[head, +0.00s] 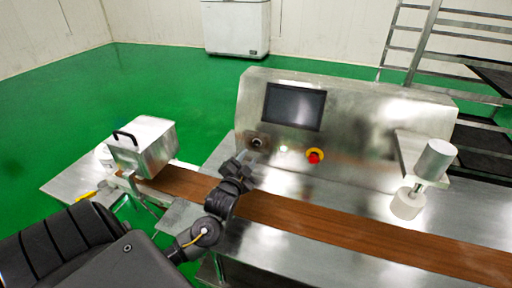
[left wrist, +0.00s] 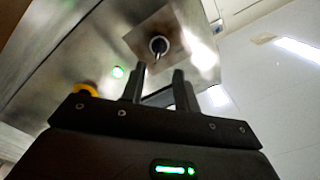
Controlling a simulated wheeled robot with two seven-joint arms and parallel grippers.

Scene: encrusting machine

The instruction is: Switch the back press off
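A dark round rotary switch (head: 257,142) sits on the front panel of the steel machine (head: 350,120), left of a lit green button (head: 284,149). My left gripper (head: 252,160) is just below and in front of the switch in the head view. In the left wrist view, the switch (left wrist: 158,45) shows on a square plate beyond the fingertips, with its handle pointing toward them. The two fingers of the left gripper (left wrist: 159,75) are apart with nothing between them, and appear short of the switch. My right gripper is not in view.
A red emergency stop (head: 315,157) with a yellow collar and a dark screen (head: 293,106) are on the same panel. A brown conveyor belt (head: 350,220) runs in front. A steel box (head: 143,150) stands left, and a cylindrical press head (head: 435,160) right.

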